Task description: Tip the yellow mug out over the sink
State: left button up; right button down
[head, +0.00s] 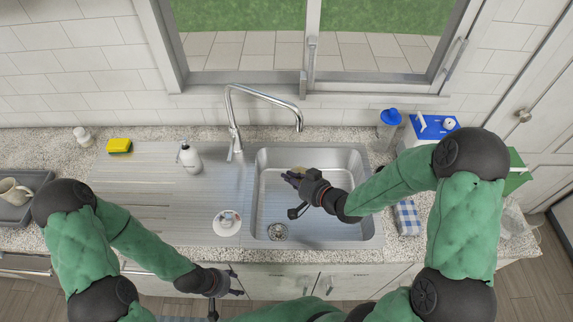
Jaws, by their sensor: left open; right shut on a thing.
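The steel sink (345,232) is in the middle of the head view, with its drain near the front left of the basin. My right gripper (290,181) is over the basin, shut on the yellow mug (298,169). Only a small yellowish part of the mug shows behind the fingers; the rest is hidden, so I cannot tell its tilt or what is in it. My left gripper (228,293) is open and empty, low in front of the counter edge, left of the sink.
A tall tap (235,125) arches over the sink's back left. A soap bottle (188,158), a sponge (119,147) and a white round item (227,222) stand left. A blue-lidded bottle (389,125), a blue box (432,128) and a checked cloth (408,217) are right. A cream mug (13,191) sits far left.

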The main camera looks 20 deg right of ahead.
jog(key=shift+a+r+g+h+p, duration=0.15)
jog(key=shift+r+g+h+p, duration=0.25)
jog(key=shift+p, duration=1.1)
jog(key=shift+w+g+p, duration=0.2)
jog(key=shift+g+p, duration=0.1)
jog(key=shift+p, duration=0.15)
jog(key=shift+w+a+r+g+h+p, duration=0.2)
jog(key=shift+g+h+p, duration=0.35)
jog(key=shift+p, duration=0.7)
jog(key=shift+w+a+g+h+p, duration=0.1)
jog(key=shift+w+g+h+p, duration=0.15)
jog(key=shift+g+p, duration=0.5)
jog(key=shift+w+f+g+b, duration=0.15)
jog(key=shift+f+g+b, duration=0.15)
jog(key=shift+b, duration=0.3)
jog(key=shift+w+a+r+g+h+b, duration=0.1)
jog(key=shift+g+h+b, duration=0.2)
jog(key=shift+g+b, duration=0.1)
jog(key=shift+w+a+r+g+h+b, duration=0.1)
jog(key=shift+g+h+b, duration=0.2)
jog(key=shift+g+b, duration=0.1)
jog(key=shift+f+g+h+b, duration=0.25)
jog(key=shift+g+b, duration=0.25)
jog(key=shift+b, duration=0.55)
jog(key=shift+w+a+r+g+h+p, duration=0.1)
jog(key=shift+w+g+h+p, duration=0.1)
jog(key=shift+g+h+p, duration=0.65)
jog(key=shift+w+a+r+g+h+p, duration=0.15)
jog(key=shift+g+h+p, duration=0.35)
jog(key=shift+g+p, duration=0.65)
